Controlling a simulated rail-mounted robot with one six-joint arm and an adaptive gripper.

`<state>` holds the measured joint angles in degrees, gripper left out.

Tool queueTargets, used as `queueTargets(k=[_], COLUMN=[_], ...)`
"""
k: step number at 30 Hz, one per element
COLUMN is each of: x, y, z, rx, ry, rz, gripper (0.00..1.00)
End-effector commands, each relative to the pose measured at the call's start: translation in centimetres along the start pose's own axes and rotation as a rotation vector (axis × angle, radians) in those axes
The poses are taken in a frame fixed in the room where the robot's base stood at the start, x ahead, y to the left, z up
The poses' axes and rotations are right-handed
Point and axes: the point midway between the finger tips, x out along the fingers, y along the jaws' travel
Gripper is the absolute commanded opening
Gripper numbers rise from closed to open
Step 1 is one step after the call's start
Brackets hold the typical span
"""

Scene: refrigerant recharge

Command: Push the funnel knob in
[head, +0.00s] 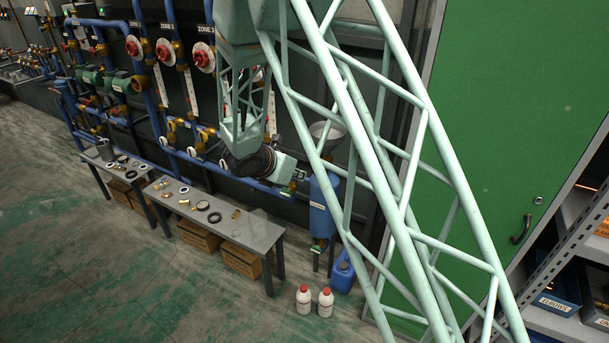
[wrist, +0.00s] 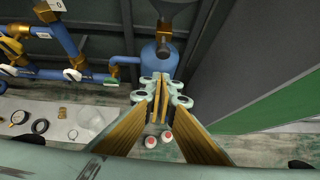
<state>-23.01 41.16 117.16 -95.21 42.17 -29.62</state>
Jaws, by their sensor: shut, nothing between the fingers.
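The grey funnel (head: 327,130) stands on top of a blue upright tank (head: 322,205), partly behind my arm's lattice in the head view. In the wrist view the funnel (wrist: 178,12) is cut off by the top edge, with a brass fitting (wrist: 163,40) under it on the tank (wrist: 158,62). I cannot clearly make out the knob. My gripper (wrist: 162,92) is shut and empty, its tips in front of the tank and below the brass fitting in the picture. Whether it touches the tank cannot be told. In the head view my gripper (head: 301,174) is small, just left of the tank.
Blue pipes (wrist: 62,32) with brass valves run along the wall at left. A grey bench (head: 258,228) with loose rings and fittings stands left of the tank. Two white bottles (head: 304,299) and a blue canister (head: 342,272) are on the floor. A green panel (head: 500,120) is at right.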

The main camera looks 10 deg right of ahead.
Motion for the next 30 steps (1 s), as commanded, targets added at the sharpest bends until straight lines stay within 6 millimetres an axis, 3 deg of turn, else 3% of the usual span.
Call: queueTargets(k=[4, 12, 30], x=[-2.1, -4.0, -4.4], y=[0.0, 0.0, -0.3], z=[0.1, 0.0, 0.4], rx=[0.000, 0.001, 0.015], ry=[0.000, 0.001, 0.000], rz=[0.002, 0.000, -0.004], gripper=[0.00, 0.00, 0.00])
